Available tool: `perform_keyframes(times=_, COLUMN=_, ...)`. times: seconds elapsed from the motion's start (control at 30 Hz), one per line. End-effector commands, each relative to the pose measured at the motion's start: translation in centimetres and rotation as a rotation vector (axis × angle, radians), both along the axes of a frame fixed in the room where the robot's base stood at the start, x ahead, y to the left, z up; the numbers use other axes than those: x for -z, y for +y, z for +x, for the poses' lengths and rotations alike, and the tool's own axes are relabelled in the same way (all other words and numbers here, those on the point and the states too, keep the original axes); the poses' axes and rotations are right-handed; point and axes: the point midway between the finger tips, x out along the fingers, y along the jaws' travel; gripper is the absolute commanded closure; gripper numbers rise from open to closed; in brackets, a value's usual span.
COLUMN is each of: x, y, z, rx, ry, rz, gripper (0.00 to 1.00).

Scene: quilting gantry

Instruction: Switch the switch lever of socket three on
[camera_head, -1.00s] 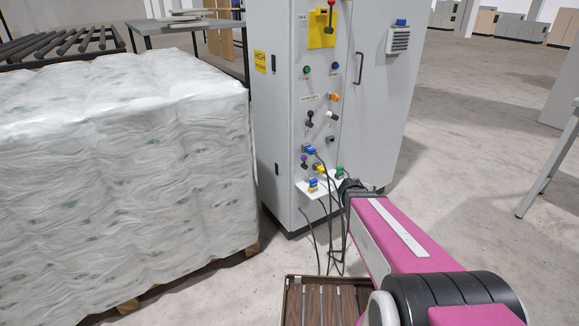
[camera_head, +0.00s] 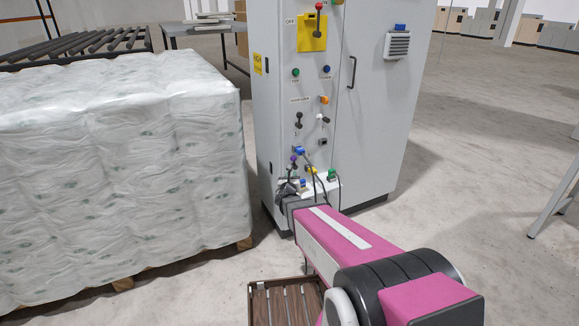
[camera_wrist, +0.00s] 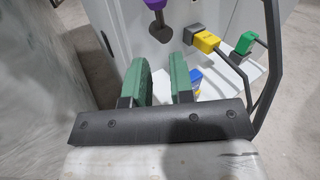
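My gripper (camera_wrist: 167,85) has two green fingers. They are parted with nothing between them, and the white ledge shows in the gap. A purple-handled lever (camera_wrist: 155,6) on the cabinet front is just beyond and above the fingertips, not touching them. It also shows in the head view (camera_head: 293,159), just above my gripper (camera_head: 287,186), which is partly hidden by my arm there. A yellow plug (camera_wrist: 206,42) sits in a grey socket right of the fingers. A green plug (camera_wrist: 243,44) is farther right, and a blue plug (camera_wrist: 196,78) is behind the right finger. Socket numbers are unreadable.
The grey cabinet (camera_head: 366,130) carries more knobs and levers above, including a red lever (camera_head: 319,6) on a yellow plate. A wrapped pallet load (camera_head: 120,160) stands close on the left. Dark cables hang by the sockets.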

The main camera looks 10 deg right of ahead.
Motion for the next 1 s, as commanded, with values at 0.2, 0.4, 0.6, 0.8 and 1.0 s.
perform_keyframes(times=0.2, x=0.1, y=-0.5, z=2.0, rx=0.001, ry=-0.001, rz=0.003, gripper=0.78)
perform_keyframes(times=0.4, x=0.1, y=-1.5, z=5.3, rx=0.004, ry=-0.003, rz=0.004, gripper=0.78)
perform_keyframes(times=0.6, x=0.1, y=-2.4, z=8.6, rx=0.003, ry=-0.002, rz=0.005, gripper=0.78)
perform_keyframes(times=0.8, x=0.0, y=-3.0, z=10.1, rx=0.003, ry=-0.002, rz=0.005, gripper=0.78)
perform_keyframes(times=1.0, x=0.0, y=-3.0, z=10.1, rx=0.002, ry=-0.001, rz=0.005, gripper=0.78)
